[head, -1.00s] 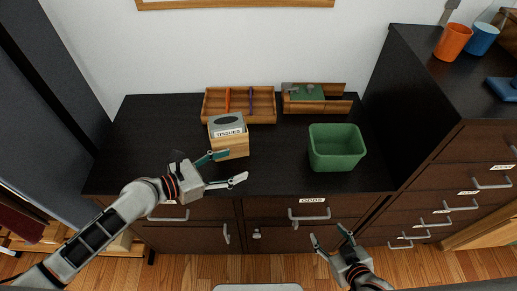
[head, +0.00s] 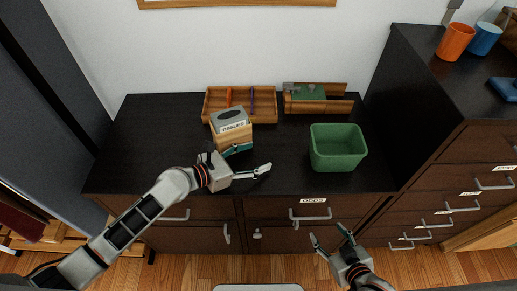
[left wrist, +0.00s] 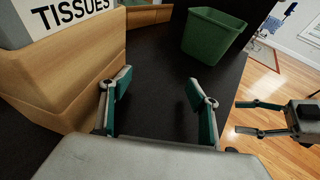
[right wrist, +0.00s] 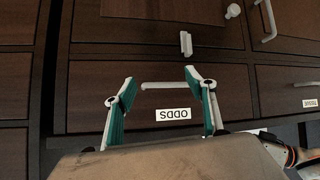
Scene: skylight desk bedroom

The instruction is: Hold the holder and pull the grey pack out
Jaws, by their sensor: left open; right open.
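The wooden holder (head: 234,138) stands on the dark dresser top, turned at an angle. The grey pack (head: 228,117), labelled TISSUES, sits in it with its top sticking out; it also shows in the left wrist view (left wrist: 50,14). My left gripper (head: 250,160) is open at the holder's front right, with one finger close beside the holder; I cannot tell whether it touches. In the left wrist view the holder (left wrist: 75,65) is left of both fingers, and nothing is between them. My right gripper (head: 331,242) is open and empty in front of the dresser drawers, below the top's edge.
A green bin (head: 338,148) stands right of the holder. A wooden tray (head: 264,113) with pens lies behind it, and a wooden box (head: 320,104) with a green item is at the back. The dresser top (head: 135,140) is clear at left.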

